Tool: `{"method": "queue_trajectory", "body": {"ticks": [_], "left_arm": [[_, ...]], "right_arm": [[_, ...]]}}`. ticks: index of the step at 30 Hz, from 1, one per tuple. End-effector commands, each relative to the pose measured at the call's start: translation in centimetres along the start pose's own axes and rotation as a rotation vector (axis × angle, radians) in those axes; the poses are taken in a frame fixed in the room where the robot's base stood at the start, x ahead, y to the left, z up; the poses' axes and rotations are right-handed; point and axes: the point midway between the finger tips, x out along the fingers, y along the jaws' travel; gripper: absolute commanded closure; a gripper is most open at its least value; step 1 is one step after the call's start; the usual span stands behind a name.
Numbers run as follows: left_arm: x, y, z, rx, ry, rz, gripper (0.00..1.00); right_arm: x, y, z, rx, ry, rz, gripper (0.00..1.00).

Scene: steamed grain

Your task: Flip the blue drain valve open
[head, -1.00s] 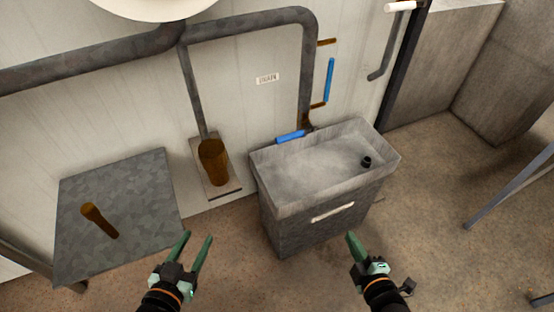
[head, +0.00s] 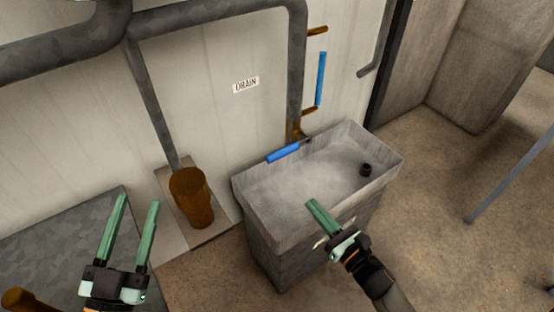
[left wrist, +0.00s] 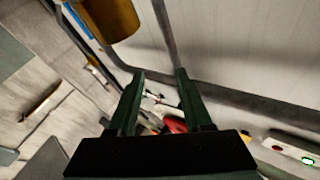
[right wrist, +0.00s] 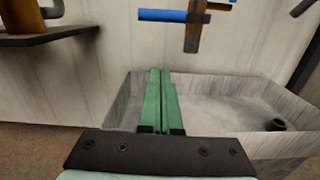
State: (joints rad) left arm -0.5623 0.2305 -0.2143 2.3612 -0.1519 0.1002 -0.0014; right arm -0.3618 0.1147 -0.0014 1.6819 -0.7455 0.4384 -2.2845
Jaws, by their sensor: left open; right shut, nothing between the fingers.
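The blue drain valve's handle (head: 283,153) lies roughly level at the back left rim of the grey basin (head: 262,240), left of the drain pipe's lower end. In the right wrist view the blue handle (right wrist: 172,16) points left from the rusty pipe end (right wrist: 193,36). My right gripper (head: 312,204) is shut and empty, over the basin's front side, apart from the handle. In the right wrist view its fingertips (right wrist: 160,72) appear below the handle. My left gripper (head: 138,199) is open and empty, well left of the basin.
A second, upright blue bar (head: 321,78) is on the wall between rusty fittings. A DRAIN label (head: 246,85) is left of the grey pipe (head: 297,65). A rusty cylinder (head: 193,198) stands left of the basin, by a grey tabletop (head: 50,245).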

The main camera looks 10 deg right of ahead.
Motion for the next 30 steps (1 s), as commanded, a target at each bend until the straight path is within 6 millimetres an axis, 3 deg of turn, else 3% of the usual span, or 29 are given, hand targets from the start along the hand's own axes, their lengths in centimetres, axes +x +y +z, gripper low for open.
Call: {"method": "queue_trajectory", "body": {"ticks": [17,23,30], "left_arm": [[0.0,0.0,-0.3,0.003,0.015,0.001,0.50],[0.0,0.0,-0.8,0.010,0.037,0.001,0.50],[0.0,-0.1,-2.3,0.027,0.105,0.000,0.50]], "right_arm": [[0.4,0.0,-0.1,-0.037,-0.005,0.008,1.00],[2.8,0.0,-0.1,-0.038,-0.007,0.009,1.00],[7.5,0.1,-0.1,-0.037,-0.007,0.008,1.00]]}}
